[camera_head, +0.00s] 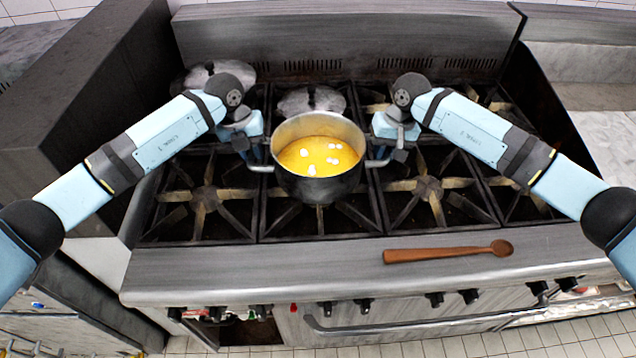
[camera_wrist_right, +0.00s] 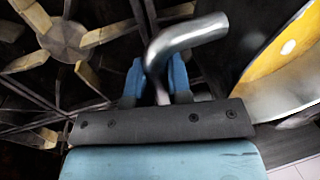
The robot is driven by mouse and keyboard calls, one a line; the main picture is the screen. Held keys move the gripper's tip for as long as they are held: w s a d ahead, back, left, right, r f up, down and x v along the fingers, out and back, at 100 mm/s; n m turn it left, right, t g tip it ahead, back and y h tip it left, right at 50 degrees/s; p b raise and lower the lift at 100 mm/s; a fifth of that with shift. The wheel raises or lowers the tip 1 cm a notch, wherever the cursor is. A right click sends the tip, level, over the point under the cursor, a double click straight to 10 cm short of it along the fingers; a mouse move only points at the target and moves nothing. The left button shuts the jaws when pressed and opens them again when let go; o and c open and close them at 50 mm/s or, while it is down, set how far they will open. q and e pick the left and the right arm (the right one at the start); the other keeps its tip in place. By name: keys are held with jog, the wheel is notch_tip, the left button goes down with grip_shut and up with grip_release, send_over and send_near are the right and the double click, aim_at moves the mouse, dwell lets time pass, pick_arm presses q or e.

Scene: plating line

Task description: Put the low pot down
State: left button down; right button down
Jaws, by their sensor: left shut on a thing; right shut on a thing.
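The low pot (camera_head: 318,188) is steel with two side handles and holds yellow liquid with several white pieces. It is level over the front middle burner in the head view; I cannot tell whether it touches the grate. My left gripper (camera_head: 256,160) is shut on its left handle (camera_head: 262,168). My right gripper (camera_head: 386,158) is shut on its right handle (camera_head: 378,163). In the right wrist view the bent handle (camera_wrist_right: 190,38) passes between the blue fingers (camera_wrist_right: 158,80), and the pot's rim and yellow contents (camera_wrist_right: 275,65) show at the right.
The stove (camera_head: 205,197) has several black grates, with free burners left and right of the pot. A wooden spoon (camera_head: 445,252) lies on the steel front ledge (camera_head: 230,275). Round grey metal pieces (camera_head: 311,99) sit on the back burners. A dark wall stands at the left.

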pick_arm(q)
jog(key=shift+a+f, duration=0.1)
jog(key=shift+a, duration=0.1)
pick_arm(e)
jog(key=shift+d+f, duration=0.15)
